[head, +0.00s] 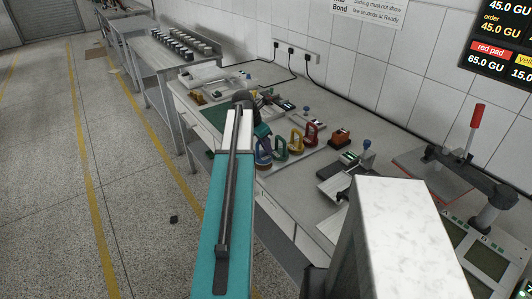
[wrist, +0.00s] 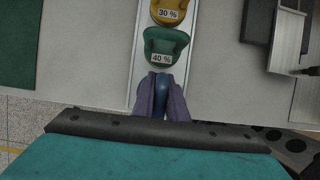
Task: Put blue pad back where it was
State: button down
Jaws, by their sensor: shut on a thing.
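The blue pad (wrist: 161,90) is between the purple fingers of my gripper (wrist: 161,84), which is shut on its handle. It is at the near end of a pale strip (wrist: 137,72), in line with the other pads. In the head view the blue pad (head: 264,157) shows at the left end of the row, partly behind my arm. The green pad (wrist: 164,46), labelled 40 %, is just beyond it, and the yellow pad (wrist: 169,12), labelled 30 %, is farther along. I cannot tell whether the blue pad touches the strip; its underside is hidden.
In the head view the green (head: 280,148), yellow (head: 296,141) and red (head: 311,133) pads stand in a row on the bench. A small device with a blue knob (head: 367,146) and a press with a red handle (head: 476,117) are to the right. A green mat (wrist: 18,45) lies left.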

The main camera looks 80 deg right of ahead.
jog(key=shift+f+p, duration=0.35)
jog(key=shift+f, duration=0.9)
jog(key=shift+f, duration=0.1)
jog(key=c, duration=1.8)
grip_release()
jog(key=shift+o, duration=0.2)
jog(key=shift+b+v, duration=1.1)
jog(key=shift+v, duration=5)
